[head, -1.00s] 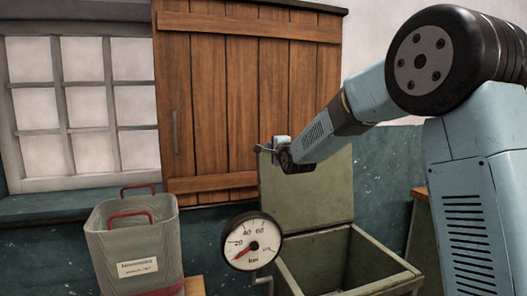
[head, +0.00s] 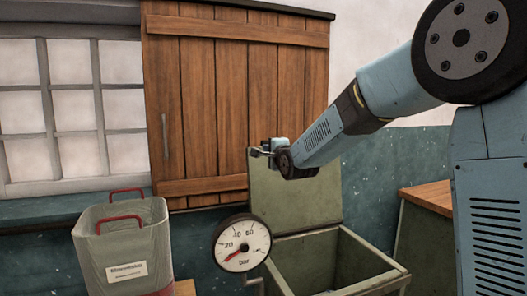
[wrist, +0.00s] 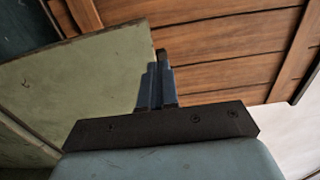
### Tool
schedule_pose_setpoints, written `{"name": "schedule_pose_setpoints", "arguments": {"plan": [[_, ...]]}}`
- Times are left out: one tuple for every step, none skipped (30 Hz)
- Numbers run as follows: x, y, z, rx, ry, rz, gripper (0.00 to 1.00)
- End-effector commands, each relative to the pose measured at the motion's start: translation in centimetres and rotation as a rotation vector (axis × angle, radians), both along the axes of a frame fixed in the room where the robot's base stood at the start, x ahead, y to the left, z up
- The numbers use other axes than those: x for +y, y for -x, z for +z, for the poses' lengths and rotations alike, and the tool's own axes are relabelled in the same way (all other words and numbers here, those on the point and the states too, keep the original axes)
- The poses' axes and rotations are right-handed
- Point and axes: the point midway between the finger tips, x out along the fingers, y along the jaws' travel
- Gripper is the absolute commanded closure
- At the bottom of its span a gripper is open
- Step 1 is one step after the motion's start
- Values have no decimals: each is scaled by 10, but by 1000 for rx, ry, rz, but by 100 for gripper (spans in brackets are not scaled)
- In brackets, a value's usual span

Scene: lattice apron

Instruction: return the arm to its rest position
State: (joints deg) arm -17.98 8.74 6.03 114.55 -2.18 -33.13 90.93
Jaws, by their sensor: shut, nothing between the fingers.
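My gripper (head: 258,152) is at the end of my blue-grey arm, raised in front of the wooden cupboard and near the top edge of the open green lid. In the wrist view my gripper (wrist: 158,80) has its fingers together with nothing between them. The arm reaches from the upper right down toward the middle of the head view. The fingers look small in the head view.
A green box (head: 350,286) stands below my gripper with its lid (head: 300,205) raised. A pressure gauge (head: 242,243), a grey bin with red handles (head: 125,245), a wooden cupboard (head: 235,100) and a wood-topped bench (head: 428,196) are around it.

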Motion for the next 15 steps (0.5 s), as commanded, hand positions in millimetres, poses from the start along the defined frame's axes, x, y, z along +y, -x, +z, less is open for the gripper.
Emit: {"name": "schedule_pose_setpoints", "arguments": {"plan": [[-4,9,3,-2,0,-1,100],[-6,13,4,-2,0,0,100],[-8,19,5,-2,0,0,100],[-10,23,6,-3,0,1,100],[-12,27,7,-2,-1,1,100],[-14,32,7,-2,-1,1,100],[-16,36,8,-2,-1,1,100],[-17,39,9,-2,-1,1,100],[-19,43,9,-1,0,1,100],[-20,46,10,-1,0,1,100],[-22,49,11,-2,-1,1,100],[-23,51,11,-2,-1,2,100],[-23,53,11,-2,-1,2,100],[-24,54,11,-1,0,2,100],[-25,56,11,-1,0,2,100]]}}
